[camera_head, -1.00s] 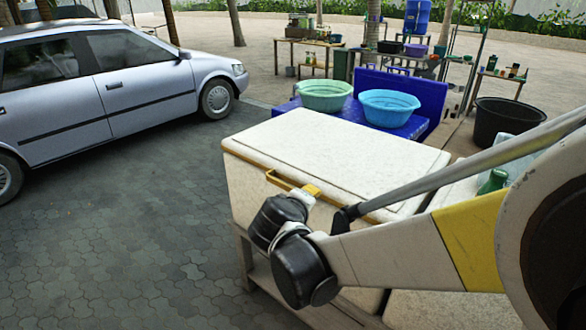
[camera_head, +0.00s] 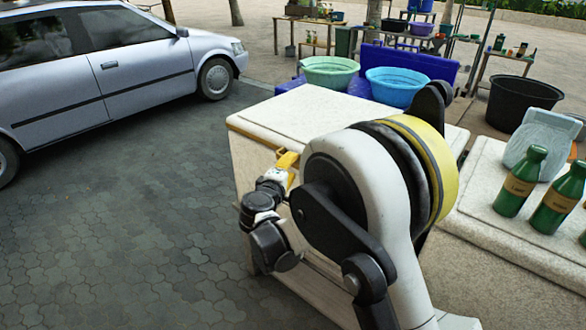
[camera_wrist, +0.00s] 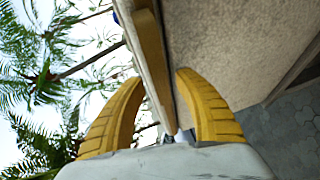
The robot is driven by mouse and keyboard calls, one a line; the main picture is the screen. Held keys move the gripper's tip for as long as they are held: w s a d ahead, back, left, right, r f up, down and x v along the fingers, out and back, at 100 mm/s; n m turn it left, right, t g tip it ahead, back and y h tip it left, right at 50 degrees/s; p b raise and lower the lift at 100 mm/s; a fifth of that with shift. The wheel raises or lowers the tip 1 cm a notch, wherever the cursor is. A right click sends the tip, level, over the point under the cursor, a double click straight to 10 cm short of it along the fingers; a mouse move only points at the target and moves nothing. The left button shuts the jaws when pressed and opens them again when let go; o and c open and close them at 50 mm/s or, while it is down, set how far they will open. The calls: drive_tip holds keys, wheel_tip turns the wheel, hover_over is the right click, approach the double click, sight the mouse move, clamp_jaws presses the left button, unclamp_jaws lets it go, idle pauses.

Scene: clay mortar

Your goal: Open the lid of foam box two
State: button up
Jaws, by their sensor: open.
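A white speckled foam box (camera_head: 255,160) stands in the middle of the head view, its lid (camera_head: 300,108) lying flat and closed on top. No marking shows whether it is box two. My gripper (camera_head: 287,162) is at the lid's front edge. In the wrist view, my gripper's two yellow fingers (camera_wrist: 158,82) are open, one on each side of a yellow strip (camera_wrist: 152,50) along the lid edge. Contact cannot be told. The box's pale wall (camera_wrist: 235,40) fills the upper right there. My arm hides much of the box front and the lid's right part.
A second white box (camera_head: 490,235) at right bears green bottles (camera_head: 520,182) and a clear container (camera_head: 543,138). Basins (camera_head: 398,86) sit on a blue box behind. A black tub (camera_head: 522,100) is behind right. Paving (camera_head: 130,240) is free at left, beside a parked car (camera_head: 110,70).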

drive_tip(key=shift+x, duration=1.15)
